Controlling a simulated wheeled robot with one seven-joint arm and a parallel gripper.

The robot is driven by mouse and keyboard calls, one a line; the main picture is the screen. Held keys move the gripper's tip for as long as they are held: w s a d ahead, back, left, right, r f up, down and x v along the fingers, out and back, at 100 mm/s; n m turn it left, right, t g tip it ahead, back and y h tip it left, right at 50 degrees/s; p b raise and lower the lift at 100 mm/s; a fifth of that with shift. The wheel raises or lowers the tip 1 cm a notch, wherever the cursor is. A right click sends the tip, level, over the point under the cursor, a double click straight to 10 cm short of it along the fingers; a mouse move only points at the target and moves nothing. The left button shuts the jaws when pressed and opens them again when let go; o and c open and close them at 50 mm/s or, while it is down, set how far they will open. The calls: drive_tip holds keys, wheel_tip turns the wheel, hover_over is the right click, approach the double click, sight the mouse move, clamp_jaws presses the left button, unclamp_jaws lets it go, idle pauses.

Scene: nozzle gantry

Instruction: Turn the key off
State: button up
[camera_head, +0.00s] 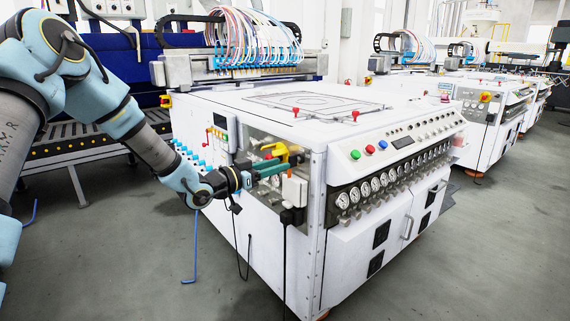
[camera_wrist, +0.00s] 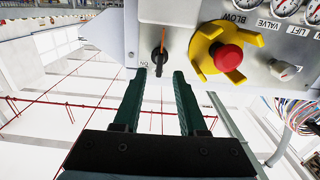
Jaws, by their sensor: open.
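The key switch (camera_wrist: 160,58) shows in the wrist view as a black knob or key on a grey panel, with an orange line above it and a small "ON" label, upside down, at its lower left. My gripper (camera_wrist: 160,75) is open, its two green fingers pointing at the switch, one on each side of its lower end in the picture. I cannot tell whether the fingers touch it. In the head view my gripper (camera_head: 278,169) reaches the side panel of the white machine (camera_head: 270,205); the key cannot be made out there.
A red emergency button (camera_wrist: 228,57) in a yellow guard (camera_wrist: 207,45) sits close right of the key. A grey knob (camera_wrist: 283,70) and several gauges (camera_wrist: 286,8) lie beyond it. In the head view, black cables (camera_head: 284,255) hang below my gripper. The floor in front is clear.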

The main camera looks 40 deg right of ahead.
drive_tip(key=a, duration=0.6)
drive_tip(key=shift+w+a, duration=0.15)
drive_tip(key=shift+a, duration=0.25)
drive_tip(key=w+a+f+n+t+y, duration=0.3)
drive_tip(key=w+a+y, duration=0.25)
drive_tip(key=a, duration=0.45)
drive_tip(key=w+a+f+n+t+y, duration=0.2)
drive_tip(key=w+a+n+t+y, duration=0.3)
drive_tip(key=a, duration=0.5)
drive_tip(key=a+n+g+y, duration=0.15)
drive_tip(key=a+y, duration=0.25)
drive_tip(key=a, duration=0.8)
drive_tip(key=s+a+r+n+g+y, duration=0.1)
drive_tip(key=s+a+n+g+y, duration=0.25)
drive_tip(key=s+a+n, duration=0.75)
drive_tip(key=s+a+r+m+p, duration=0.1)
drive_tip(key=a+r+p, duration=0.1)
drive_tip(key=r+p, duration=0.7)
drive_tip(key=s+a+r+m+p, duration=0.1)
drive_tip(key=a+r+m+p, duration=0.1)
drive_tip(key=r+p, duration=0.6)
drive_tip(key=shift+s+a+r+p, duration=0.15)
drive_tip(key=shift+s+r+p, duration=0.25)
drive_tip(key=shift+r, duration=0.1)
